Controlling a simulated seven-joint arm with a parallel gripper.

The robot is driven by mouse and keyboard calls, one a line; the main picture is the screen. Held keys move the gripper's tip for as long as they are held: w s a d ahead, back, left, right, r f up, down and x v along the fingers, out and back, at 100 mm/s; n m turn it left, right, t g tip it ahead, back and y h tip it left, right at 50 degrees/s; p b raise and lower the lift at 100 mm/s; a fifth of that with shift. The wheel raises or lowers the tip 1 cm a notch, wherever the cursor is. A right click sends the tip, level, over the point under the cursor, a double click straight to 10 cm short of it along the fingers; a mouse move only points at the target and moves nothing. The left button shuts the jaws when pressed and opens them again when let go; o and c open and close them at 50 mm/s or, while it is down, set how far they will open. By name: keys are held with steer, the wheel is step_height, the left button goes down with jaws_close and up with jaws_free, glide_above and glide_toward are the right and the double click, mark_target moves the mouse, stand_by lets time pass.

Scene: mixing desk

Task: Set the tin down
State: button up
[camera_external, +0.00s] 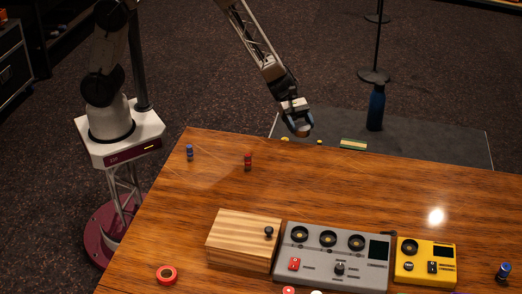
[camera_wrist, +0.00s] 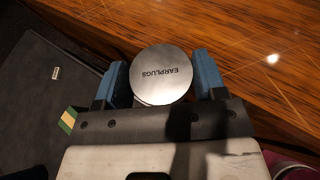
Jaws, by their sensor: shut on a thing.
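A round silver tin (camera_wrist: 160,72) lettered EARPLUGS is between my two blue fingertips (camera_wrist: 160,84) in the wrist view, and my gripper is shut on it. In the external view my gripper (camera_external: 298,122) points down with the tin (camera_external: 302,132) partly hidden at its tips. It is held up near the far edge of the wooden desk (camera_external: 350,180), with the dark grey surface (camera_external: 430,140) behind. I cannot tell its exact height.
A blue bottle (camera_external: 376,108) stands on the grey surface, near a green-yellow block (camera_external: 353,144). Small blue (camera_external: 189,152) and red (camera_external: 248,161) cylinders stand on the desk. A wooden box (camera_external: 235,242), grey mixer (camera_external: 333,262) and yellow unit (camera_external: 425,270) fill the front. The middle is clear.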

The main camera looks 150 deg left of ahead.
steer(key=s+a+f+n+y, duration=0.2)
steer(key=s+a+f, duration=0.3)
steer(key=s, duration=0.3)
steer(key=s+a+f+n+y, duration=0.2)
steer(key=s+a+f, duration=0.3)
steer(key=s+f, duration=0.2)
steer(key=s+a+f+n+y, duration=0.2)
steer(key=s+a+f, duration=0.4)
steer(key=s, duration=0.4)
steer(key=shift+s+f+g+y, duration=0.3)
steer(key=shift+g+y, duration=0.1)
steer(key=shift+y, duration=0.2)
steer(key=shift+w, duration=0.1)
glide_above(325, 135)
steer(key=shift+s+a+f, duration=0.1)
steer(key=shift+s+f, duration=0.1)
steer(key=shift+f, duration=0.55)
steer(key=shift+f, duration=0.1)
steer(key=shift+f, duration=1.6)
steer(key=shift+f, duration=0.2)
